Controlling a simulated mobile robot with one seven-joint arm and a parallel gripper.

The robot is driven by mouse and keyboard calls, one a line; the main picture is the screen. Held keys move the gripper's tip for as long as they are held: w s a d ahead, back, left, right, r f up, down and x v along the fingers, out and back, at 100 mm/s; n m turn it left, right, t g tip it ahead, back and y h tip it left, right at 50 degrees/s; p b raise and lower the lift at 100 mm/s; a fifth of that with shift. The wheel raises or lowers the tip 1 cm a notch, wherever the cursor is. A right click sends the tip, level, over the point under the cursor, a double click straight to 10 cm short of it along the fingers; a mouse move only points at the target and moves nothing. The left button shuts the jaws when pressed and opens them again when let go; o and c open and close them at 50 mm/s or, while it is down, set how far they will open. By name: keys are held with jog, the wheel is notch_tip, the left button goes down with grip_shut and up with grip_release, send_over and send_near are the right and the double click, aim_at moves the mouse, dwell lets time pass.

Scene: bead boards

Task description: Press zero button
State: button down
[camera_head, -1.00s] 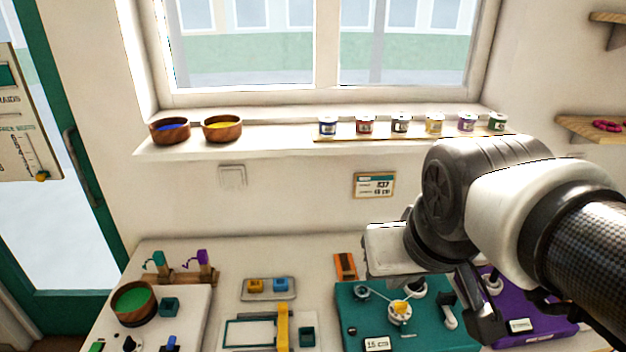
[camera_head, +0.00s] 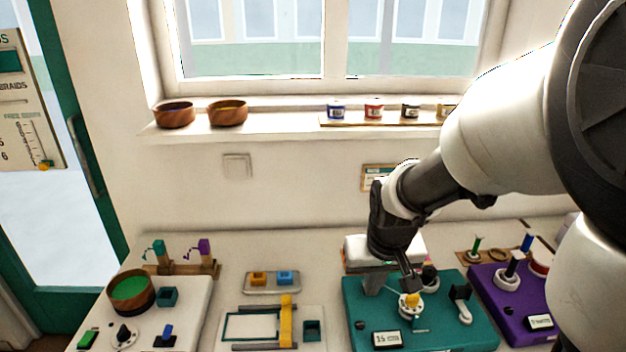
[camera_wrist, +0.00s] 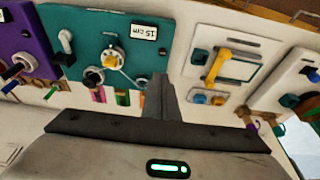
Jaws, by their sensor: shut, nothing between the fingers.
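The teal board (camera_head: 440,333) lies on the table and carries a "15 cm" display (camera_head: 387,339). It also shows in the wrist view (camera_wrist: 85,22), with its display (camera_wrist: 144,32). A small dark button (camera_head: 360,325) sits left of the display; I cannot read a zero marking on it. A yellow-topped white knob (camera_head: 410,301) stands mid-board. My gripper (camera_head: 408,286) is shut and empty, pointing down above the board, close to the knob in the picture; I cannot tell whether they touch. In the wrist view its fingers (camera_wrist: 160,98) show together.
The purple board (camera_head: 500,310) with pegs stands to the right. A white board with a yellow slider (camera_head: 286,318) lies to the left, and a tray (camera_head: 262,292) with yellow and blue blocks is behind it. A dark knob (camera_head: 430,279) stands near my gripper.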

jog(key=shift+w+a+f, duration=0.15)
jog(key=shift+f, duration=0.3)
jog(key=b, duration=0.4)
send_near(360, 324)
jog(key=x, duration=0.5)
jog(key=shift+w+f, duration=0.15)
jog(key=shift+w, duration=0.05)
jog(key=shift+f, duration=0.4)
